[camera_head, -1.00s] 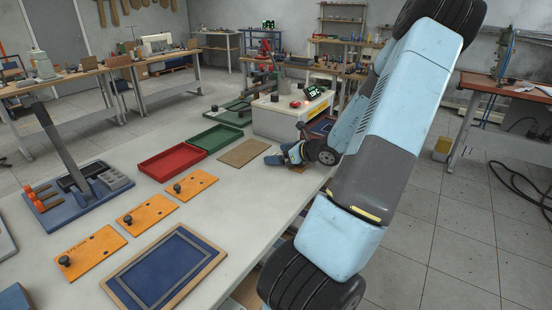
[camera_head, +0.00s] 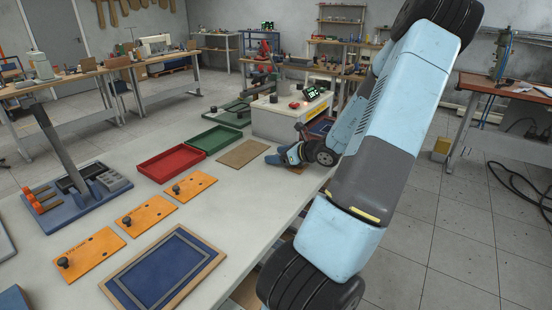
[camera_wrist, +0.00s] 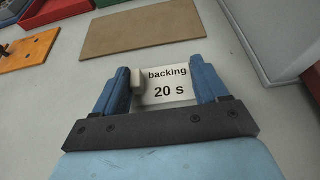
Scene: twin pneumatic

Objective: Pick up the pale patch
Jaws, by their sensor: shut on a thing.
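The pale patch (camera_wrist: 168,92) is a flat, off-white piece printed "backing 20 s", between the two blue fingers of my gripper (camera_wrist: 164,85) in the wrist view. My gripper is shut on it. A small pale block (camera_wrist: 137,78) shows at its left edge, beside the left finger. In the head view my gripper (camera_head: 277,160) is low over the table, near the right edge, and the patch cannot be made out there. How far the patch is above the table is hard to tell.
A brown board (camera_head: 243,153) lies just beyond my gripper; it also shows in the wrist view (camera_wrist: 140,28). Red (camera_head: 171,162) and green (camera_head: 216,139) trays, orange plates (camera_head: 146,215) and a blue framed board (camera_head: 165,268) lie leftward. A white box unit (camera_head: 279,120) stands behind.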

